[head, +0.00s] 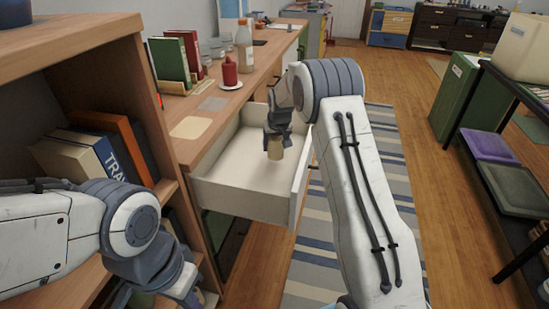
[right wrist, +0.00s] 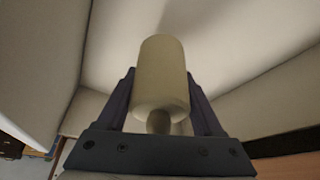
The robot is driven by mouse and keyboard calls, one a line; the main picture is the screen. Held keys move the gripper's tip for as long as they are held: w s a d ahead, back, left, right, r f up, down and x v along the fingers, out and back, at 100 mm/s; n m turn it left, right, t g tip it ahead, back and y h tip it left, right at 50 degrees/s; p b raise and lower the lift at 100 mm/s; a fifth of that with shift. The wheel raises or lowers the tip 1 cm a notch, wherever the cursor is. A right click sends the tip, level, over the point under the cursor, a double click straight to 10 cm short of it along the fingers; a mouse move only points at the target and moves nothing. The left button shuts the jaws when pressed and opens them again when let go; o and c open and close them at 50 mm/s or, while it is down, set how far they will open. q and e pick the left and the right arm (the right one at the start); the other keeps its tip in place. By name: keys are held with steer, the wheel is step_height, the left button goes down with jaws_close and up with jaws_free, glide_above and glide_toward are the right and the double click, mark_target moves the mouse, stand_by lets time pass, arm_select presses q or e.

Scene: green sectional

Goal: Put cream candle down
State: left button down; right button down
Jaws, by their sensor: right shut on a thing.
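The cream candle (head: 275,149) is between the fingers of my right gripper (head: 276,136), which is shut on it. The candle hangs upright over the inside of an open white drawer (head: 240,192). In the right wrist view the candle (right wrist: 163,75) shows large between the dark fingers (right wrist: 162,110), with the pale drawer walls around it. I cannot tell whether the candle touches the drawer floor. My left arm comes in at the lower left of the head view; its fingertips are not clearly visible.
A wooden counter (head: 215,128) above the drawer holds a red candle (head: 230,73), a bottle (head: 244,45), books (head: 175,62) and flat mats. A bookshelf (head: 80,40) stands at left. A dark rack (head: 505,150) with folded cloths is at right. The drawer floor looks clear.

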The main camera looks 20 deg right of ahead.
mark_target(275, 155)
step_height(275, 155, down, 4)
steer(key=shift+f+b, duration=0.15)
steer(key=shift+b, duration=0.2)
steer(key=shift+f, duration=0.2)
steer(key=shift+c, duration=0.2)
jaws_free()
steer(key=shift+r, duration=0.1)
